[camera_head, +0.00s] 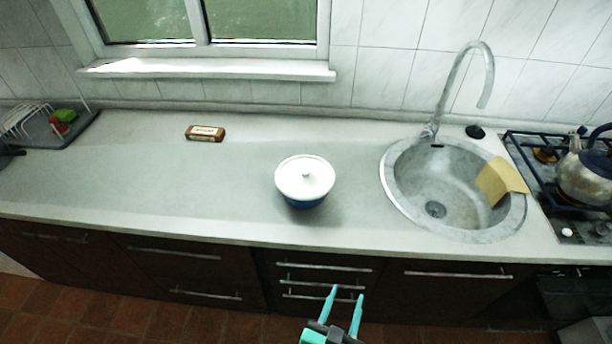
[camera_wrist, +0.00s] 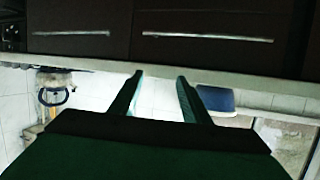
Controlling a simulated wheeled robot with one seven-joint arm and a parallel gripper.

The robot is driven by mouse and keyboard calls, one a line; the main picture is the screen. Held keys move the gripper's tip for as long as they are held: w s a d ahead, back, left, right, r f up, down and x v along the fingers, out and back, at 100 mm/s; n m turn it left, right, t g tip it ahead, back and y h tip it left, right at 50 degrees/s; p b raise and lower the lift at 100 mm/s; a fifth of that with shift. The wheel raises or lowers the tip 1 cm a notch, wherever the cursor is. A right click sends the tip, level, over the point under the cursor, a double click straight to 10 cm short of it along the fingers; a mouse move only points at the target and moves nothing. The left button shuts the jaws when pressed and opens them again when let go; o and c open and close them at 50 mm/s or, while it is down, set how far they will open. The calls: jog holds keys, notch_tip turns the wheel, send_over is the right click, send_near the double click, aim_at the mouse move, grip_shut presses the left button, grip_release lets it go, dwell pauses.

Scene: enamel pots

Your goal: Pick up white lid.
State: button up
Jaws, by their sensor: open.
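The white lid (camera_head: 304,176) has a small knob in its middle and sits on a blue pot (camera_head: 305,202) on the counter, left of the sink. My gripper (camera_head: 344,292) is open and empty, in front of the drawers below the counter edge and apart from the lid. In the wrist view my gripper's two fingers (camera_wrist: 160,80) are spread with nothing seen between them.
The counter (camera_head: 180,180) around the pot is mostly clear. A small brown box (camera_head: 205,133) lies behind left. A round sink (camera_head: 435,210) with a tall faucet (camera_head: 468,80) and yellow cloth (camera_head: 500,180) is at right, beside a stove with a kettle (camera_head: 585,170). A dish rack (camera_head: 28,120) stands far left.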

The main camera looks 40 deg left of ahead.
jog(key=w+a+r+n+g+y, duration=0.1)
jog(key=w+a+r, duration=0.3)
jog(key=a, duration=0.2)
jog(key=w+a+r+n+y, duration=0.1)
jog(key=w+a+r, duration=0.2)
jog(key=w+a, duration=0.15)
jog(key=n+g+y, duration=0.1)
jog(key=n+g, duration=0.1)
send_near(305, 171)
jog(key=x, duration=0.2)
jog(key=shift+w+a+f, duration=0.15)
jog(key=shift+a, duration=0.15)
jog(key=shift+x, duration=2.8)
jog(key=shift+w+d, duration=0.1)
jog(key=shift+d, duration=0.05)
jog(key=shift+c, duration=0.6)
grip_shut()
